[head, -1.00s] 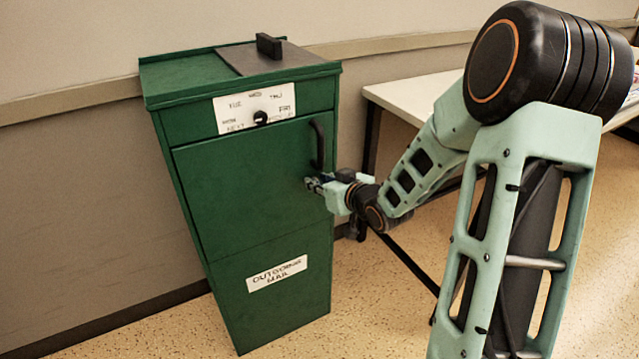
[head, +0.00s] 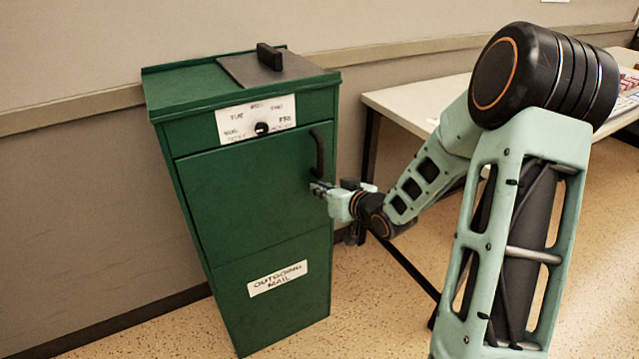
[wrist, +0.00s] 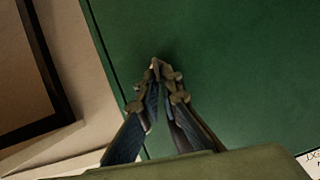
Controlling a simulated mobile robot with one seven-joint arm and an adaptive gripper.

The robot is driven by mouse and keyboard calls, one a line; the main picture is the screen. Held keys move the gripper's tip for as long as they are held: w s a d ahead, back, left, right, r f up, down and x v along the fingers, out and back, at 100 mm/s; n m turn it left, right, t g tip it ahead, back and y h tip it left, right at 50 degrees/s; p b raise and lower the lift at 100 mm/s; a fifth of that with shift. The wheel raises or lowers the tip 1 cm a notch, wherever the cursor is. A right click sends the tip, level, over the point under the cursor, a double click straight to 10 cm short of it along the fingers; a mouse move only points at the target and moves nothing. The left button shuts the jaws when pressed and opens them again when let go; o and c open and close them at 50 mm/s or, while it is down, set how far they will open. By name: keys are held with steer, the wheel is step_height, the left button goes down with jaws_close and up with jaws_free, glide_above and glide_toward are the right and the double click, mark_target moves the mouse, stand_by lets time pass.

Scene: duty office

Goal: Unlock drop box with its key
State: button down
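The green drop box (head: 250,190) stands upright against the wall, its front door panel closed. My gripper (head: 316,188) is at the right side of that panel, just below the black handle (head: 318,152). In the wrist view my gripper's fingertips (wrist: 156,70) come together close to the green face. A small tan piece, apparently the key (wrist: 155,62), shows between the tips; its shape is too small to make out. The lock is hidden behind the fingers, so I cannot tell how far the key sits in it.
A dial with a white day label (head: 258,121) is above the panel, and a dark plate with a black grip (head: 269,57) is on the lid. A white table (head: 420,101) stands at the right, behind my arm. Floor is clear in front of the box.

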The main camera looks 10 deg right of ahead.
steer(key=shift+w+d+f+m+t+y+p, duration=0.1)
steer(key=shift+d+f+m+t+y+p, duration=0.15)
steer(key=shift+m+y+p, duration=1.4)
steer(key=shift+w+d+f+m+t+y+p, duration=0.15)
steer(key=shift+d+f+m+y+p, duration=0.45)
steer(key=shift+m, duration=1.9)
steer(key=shift+w+a+f+m+t+y+p, duration=0.1)
steer(key=shift+m+t+y+p, duration=0.1)
steer(key=shift+m+y+p, duration=1.3)
steer(key=shift+r+m+h, duration=0.1)
steer(key=shift+m+h, duration=0.25)
steer(key=shift+m, duration=0.4)
steer(key=c, duration=2.2)
jaws_free()
steer(key=shift+o, duration=0.2)
steer(key=shift+s+d, duration=0.1)
steer(key=shift+s, duration=0.05)
